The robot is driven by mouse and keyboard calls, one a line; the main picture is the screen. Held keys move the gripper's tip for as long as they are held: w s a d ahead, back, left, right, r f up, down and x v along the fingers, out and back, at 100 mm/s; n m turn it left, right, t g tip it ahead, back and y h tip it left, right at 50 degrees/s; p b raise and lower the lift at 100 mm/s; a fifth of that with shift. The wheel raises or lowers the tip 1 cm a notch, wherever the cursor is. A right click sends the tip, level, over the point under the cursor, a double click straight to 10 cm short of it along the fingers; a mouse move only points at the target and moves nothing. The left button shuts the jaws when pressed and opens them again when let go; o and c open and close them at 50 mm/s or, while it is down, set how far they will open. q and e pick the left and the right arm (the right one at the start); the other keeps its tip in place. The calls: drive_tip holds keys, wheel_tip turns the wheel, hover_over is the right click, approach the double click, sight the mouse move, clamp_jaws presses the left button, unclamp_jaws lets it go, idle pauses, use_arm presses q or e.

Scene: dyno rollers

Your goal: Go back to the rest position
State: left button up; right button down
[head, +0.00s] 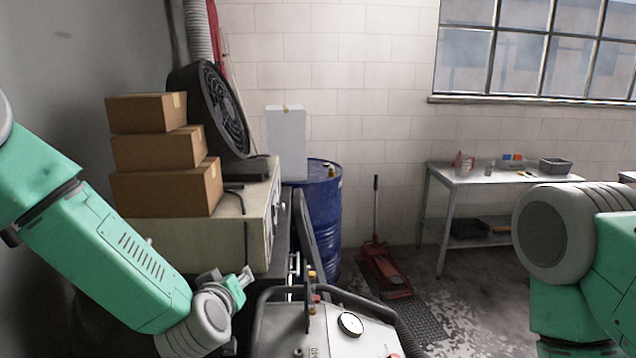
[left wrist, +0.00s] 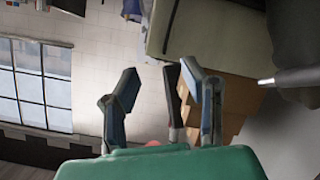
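My left arm comes in from the left in the head view, green with a grey wrist, reaching down in front of the cream cabinet (head: 255,215). Its gripper (head: 238,280) is small and partly hidden there by the wrist. In the left wrist view the left gripper (left wrist: 155,85) has its dark fingers spread, with nothing visible held between them. My right arm, green and grey, is folded at the right edge of the head view. Its gripper is out of the picture.
Three stacked cardboard boxes (head: 165,195) and a black fan (head: 215,105) stand on the cabinet, close to my left arm. A grey machine (head: 325,330) stands front centre. Behind are a blue drum (head: 322,215), a red floor jack (head: 385,270) and a metal table (head: 500,176).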

use_arm(q)
drive_tip(key=s+a+f+m+g+h, duration=0.1)
drive_tip(key=s+a+f+m+g, duration=0.15)
drive_tip(key=s+f, duration=0.7)
drive_tip(key=s+a+f+m+g, duration=0.15)
drive_tip(key=s+f+g, duration=0.25)
drive_tip(key=s+f, duration=0.55)
drive_tip(key=s+a+f+g, duration=0.2)
drive_tip(key=s+a+g, duration=0.1)
drive_tip(key=s, duration=0.5)
drive_tip(key=s+a+f+g, duration=0.2)
drive_tip(key=s+a+f, duration=0.1)
drive_tip(key=s, duration=0.5)
drive_tip(key=s+a+f+g, duration=0.2)
drive_tip(key=s+a+g, duration=0.1)
drive_tip(key=s, duration=0.6)
drive_tip(key=w+f+m+b, duration=0.1)
drive_tip(key=f+b, duration=0.8)
drive_tip(key=w+d+f+t+b, duration=0.1)
drive_tip(key=w+f+b, duration=0.1)
drive_tip(key=f+b, duration=0.6)
drive_tip(key=shift+w+d+f+m+y+b, duration=0.3)
drive_tip(key=shift+f+m+y+b, duration=0.1)
drive_tip(key=shift+b, duration=0.4)
